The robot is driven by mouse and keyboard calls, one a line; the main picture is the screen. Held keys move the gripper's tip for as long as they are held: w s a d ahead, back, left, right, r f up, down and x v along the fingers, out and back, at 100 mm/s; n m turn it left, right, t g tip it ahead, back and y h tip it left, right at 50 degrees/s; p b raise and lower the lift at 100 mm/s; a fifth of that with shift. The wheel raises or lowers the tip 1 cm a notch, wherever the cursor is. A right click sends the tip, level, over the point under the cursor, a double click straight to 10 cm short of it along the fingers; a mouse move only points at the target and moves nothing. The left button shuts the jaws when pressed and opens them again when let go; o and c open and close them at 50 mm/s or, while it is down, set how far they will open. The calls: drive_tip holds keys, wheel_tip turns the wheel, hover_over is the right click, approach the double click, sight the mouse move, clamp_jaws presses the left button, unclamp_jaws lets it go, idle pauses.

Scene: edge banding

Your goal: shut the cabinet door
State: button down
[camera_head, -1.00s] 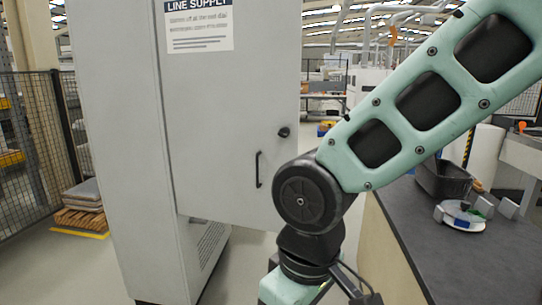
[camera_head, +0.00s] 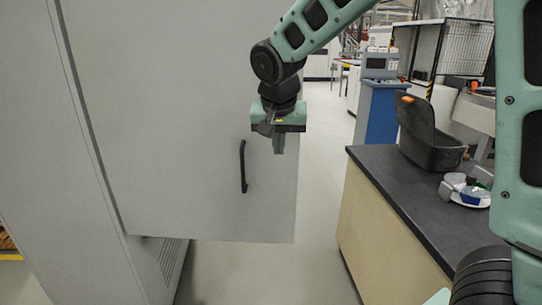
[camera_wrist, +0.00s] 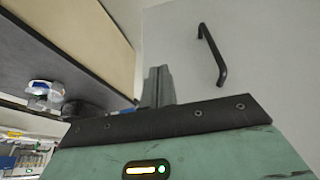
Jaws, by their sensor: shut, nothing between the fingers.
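The grey cabinet door (camera_head: 185,130) stands ajar, swung out from the cabinet body (camera_head: 60,170) at the left. Its black bar handle (camera_head: 243,167) is near the free edge. My gripper (camera_head: 279,148) is shut and empty, pointing down in front of the door near that edge, a little above and right of the handle. In the wrist view the shut fingers (camera_wrist: 158,84) show beside the door panel (camera_wrist: 270,70), with the handle (camera_wrist: 212,54) to their right. I cannot tell whether the fingers touch the door.
A dark-topped counter (camera_head: 400,190) stands at the right, with a black open bin (camera_head: 428,140) and a white dish of small items (camera_head: 466,190) on it. A strip of floor (camera_head: 318,190) between door and counter is clear. A blue machine (camera_head: 378,105) stands behind.

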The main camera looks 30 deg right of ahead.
sight(279, 164)
drive_tip(key=p+x, duration=0.1)
drive_tip(key=x, duration=0.2)
drive_tip(key=w+d+p+x, duration=0.1)
drive_tip(key=x, duration=0.3)
drive_tip(key=w+r+p+x, duration=0.1)
drive_tip(key=x, duration=0.2)
drive_tip(key=shift+d+f+p, duration=0.25)
drive_tip(key=shift+p, duration=0.05)
drive_tip(key=shift+w+d+f, duration=0.15)
drive_tip(key=shift+w+d, duration=0.1)
drive_tip(key=shift+w, duration=0.45)
